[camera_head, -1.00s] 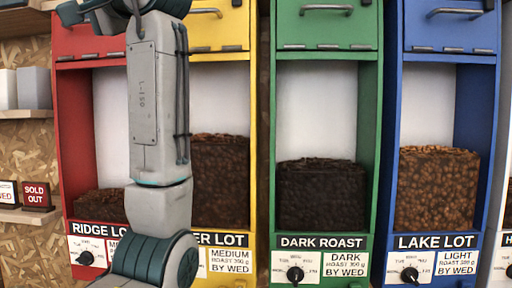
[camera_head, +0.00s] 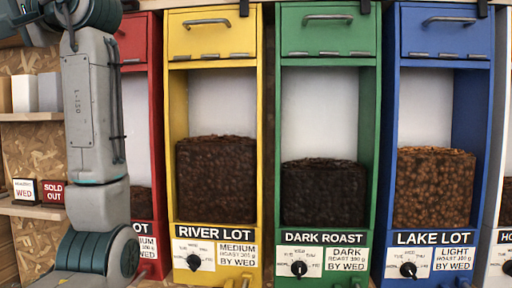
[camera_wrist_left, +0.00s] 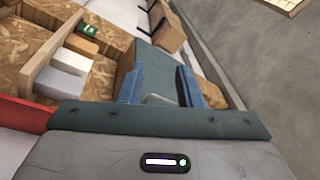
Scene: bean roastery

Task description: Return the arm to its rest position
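My left arm stands upright at the left of the head view, in front of the red bin (camera_head: 153,130). Its hand is outside the head view. In the left wrist view my left gripper (camera_wrist_left: 160,88) has its two blue fingers apart, with nothing seen held between them. Beyond the fingers are a shelf and a brown box-like shape. My right arm and right gripper are in neither view.
A yellow bin (camera_head: 178,100), a green bin (camera_head: 369,110) and a blue bin (camera_head: 482,110) hold beans, with dials and labels below. A side shelf (camera_head: 30,210) at left carries small signs, including a SOLD OUT sign (camera_head: 53,192). Grey floor (camera_wrist_left: 240,45) shows in the wrist view.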

